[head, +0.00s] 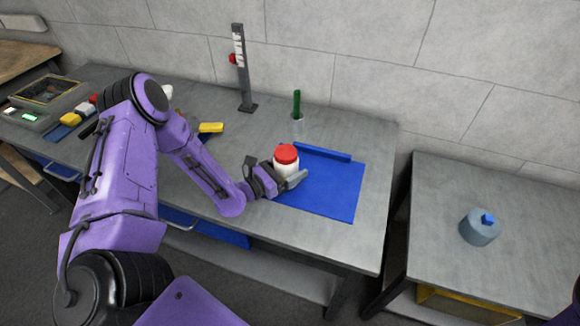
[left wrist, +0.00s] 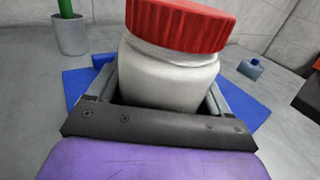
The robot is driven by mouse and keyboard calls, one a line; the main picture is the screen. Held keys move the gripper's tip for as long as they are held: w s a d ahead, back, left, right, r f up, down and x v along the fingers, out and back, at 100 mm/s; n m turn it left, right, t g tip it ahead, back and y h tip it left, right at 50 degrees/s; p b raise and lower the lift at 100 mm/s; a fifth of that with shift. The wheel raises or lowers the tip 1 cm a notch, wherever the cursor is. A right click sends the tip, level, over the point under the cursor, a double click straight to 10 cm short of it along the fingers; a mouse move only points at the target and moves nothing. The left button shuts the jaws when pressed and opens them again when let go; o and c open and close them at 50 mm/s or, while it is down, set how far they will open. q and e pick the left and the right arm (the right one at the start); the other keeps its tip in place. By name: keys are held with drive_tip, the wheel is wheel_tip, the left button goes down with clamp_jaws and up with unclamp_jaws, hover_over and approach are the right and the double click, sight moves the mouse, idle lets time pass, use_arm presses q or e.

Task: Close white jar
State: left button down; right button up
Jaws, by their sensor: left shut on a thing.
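The white jar (head: 287,168) stands on the blue mat (head: 340,192) with its red lid (head: 287,153) on its top. My left gripper (head: 284,182) is shut on the jar's body from the left side. In the left wrist view the jar (left wrist: 165,75) sits between the two fingers (left wrist: 160,105), and the red lid (left wrist: 180,22) looks slightly tilted there. I cannot tell whether the lid is screwed tight. The jar's lower part is hidden by the gripper. My right gripper is not in view.
A small cup with a green stick (head: 297,105) stands behind the mat. A dark upright post (head: 241,70) stands at the back. The table right of the mat is narrow.

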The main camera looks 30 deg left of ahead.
use_arm(q)
unclamp_jaws()
drive_tip(key=shift+f, duration=0.1)
drive_tip(key=shift+r+p, duration=0.4)
drive_tip(key=v, duration=1.2)
drive_tip(key=shift+f+b, duration=0.15)
drive_tip(key=shift+b, duration=0.25)
